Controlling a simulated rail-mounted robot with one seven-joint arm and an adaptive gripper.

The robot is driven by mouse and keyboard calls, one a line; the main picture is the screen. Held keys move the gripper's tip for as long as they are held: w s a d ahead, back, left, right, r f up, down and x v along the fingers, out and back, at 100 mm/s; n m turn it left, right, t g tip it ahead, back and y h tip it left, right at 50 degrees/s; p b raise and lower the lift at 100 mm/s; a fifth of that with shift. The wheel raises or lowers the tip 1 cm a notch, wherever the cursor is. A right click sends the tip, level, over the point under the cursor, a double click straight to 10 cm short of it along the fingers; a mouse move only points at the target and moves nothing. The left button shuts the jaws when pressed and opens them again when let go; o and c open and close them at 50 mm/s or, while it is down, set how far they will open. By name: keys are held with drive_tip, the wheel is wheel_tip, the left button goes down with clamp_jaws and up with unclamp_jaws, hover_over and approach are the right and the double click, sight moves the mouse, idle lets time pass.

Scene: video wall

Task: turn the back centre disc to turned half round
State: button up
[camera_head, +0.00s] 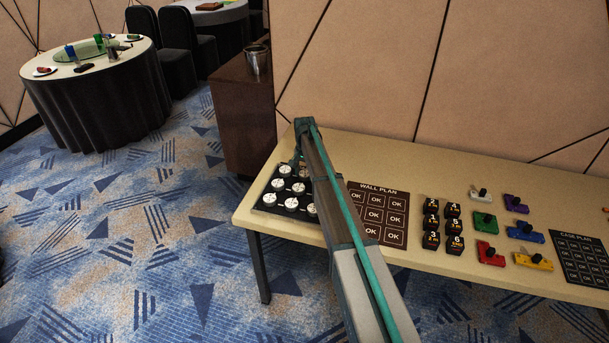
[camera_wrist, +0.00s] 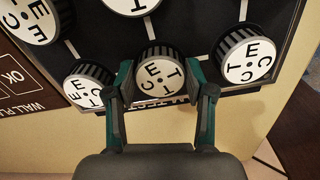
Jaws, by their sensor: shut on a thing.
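The black disc panel (camera_head: 262,205) lies at the table's left end and carries several round knobs with white lettered faces. In the wrist view the back centre disc (camera_wrist: 158,79) sits in the middle of the row nearest my gripper, with letters E, T and C on its face. My gripper (camera_wrist: 160,74) is shut on this disc, one finger on each side of its dark ribbed rim.
Neighbouring discs stand close on both sides in the wrist view, one at left (camera_wrist: 88,86) and one at right (camera_wrist: 249,61). The wall plan board (camera_head: 378,212), several black number blocks (camera_head: 453,228) and coloured knobbed pieces (camera_head: 485,223) lie to the right. The wall is close behind the table.

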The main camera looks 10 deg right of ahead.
drive_tip(key=n+b, duration=0.1)
drive_tip(key=n, duration=0.2)
drive_tip(key=shift+d+n, duration=0.1)
drive_tip(key=shift+n, duration=0.2)
drive_tip(key=n+b, duration=0.1)
drive_tip(key=n, duration=0.2)
drive_tip(key=shift+n, duration=0.3)
drive_tip(key=n+b, duration=0.1)
drive_tip(key=n, duration=0.2)
drive_tip(key=shift+d+n, duration=0.1)
drive_tip(key=shift+n, duration=0.3)
drive_tip(key=shift+n+b, duration=0.4)
drive_tip(key=shift+n, duration=1.3)
drive_tip(key=o, duration=1.2)
drive_tip(key=shift+c, duration=0.2)
